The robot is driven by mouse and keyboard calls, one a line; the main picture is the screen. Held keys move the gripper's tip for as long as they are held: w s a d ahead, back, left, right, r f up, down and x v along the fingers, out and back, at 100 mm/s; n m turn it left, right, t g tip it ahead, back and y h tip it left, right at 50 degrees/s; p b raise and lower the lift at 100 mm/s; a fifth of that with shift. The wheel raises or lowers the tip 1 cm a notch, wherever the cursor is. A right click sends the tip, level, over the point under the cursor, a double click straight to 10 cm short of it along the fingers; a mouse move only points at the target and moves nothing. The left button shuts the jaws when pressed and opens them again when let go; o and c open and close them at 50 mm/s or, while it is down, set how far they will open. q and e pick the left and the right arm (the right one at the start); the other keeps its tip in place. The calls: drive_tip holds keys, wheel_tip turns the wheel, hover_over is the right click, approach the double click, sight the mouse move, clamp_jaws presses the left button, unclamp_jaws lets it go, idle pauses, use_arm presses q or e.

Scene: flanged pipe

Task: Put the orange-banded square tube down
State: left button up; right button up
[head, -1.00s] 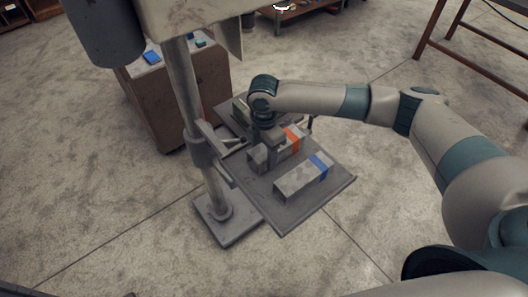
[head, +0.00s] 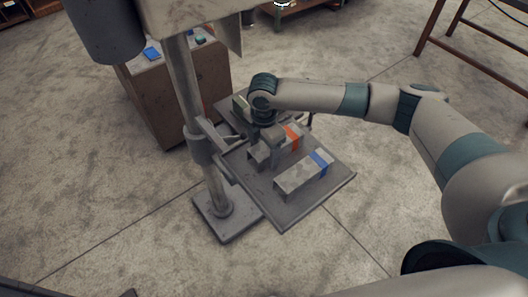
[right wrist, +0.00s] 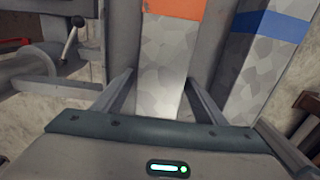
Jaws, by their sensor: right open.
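The orange-banded square tube (head: 293,138) lies on the grey plate (head: 283,219) of the drill stand, partly hidden by my right gripper (head: 272,143). In the right wrist view, the tube (right wrist: 161,62) runs away from me between the two fingers of my right gripper (right wrist: 160,88), its orange band at the far end. The fingers stand apart on either side of the tube, with a gap visible on the right. My left gripper is out of view.
A blue-banded square tube (head: 301,177) lies parallel on the plate, nearer the front. A brown cabinet (head: 160,109) stands behind.

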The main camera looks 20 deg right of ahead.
wheel_tip(320, 180, up, 11)
drive_tip(key=b, duration=0.4)
drive_tip(key=shift+f+b, duration=0.15)
drive_tip(key=shift+b, duration=0.2)
drive_tip(key=shift+r, duration=0.6)
drive_tip(key=shift+f, duration=0.1)
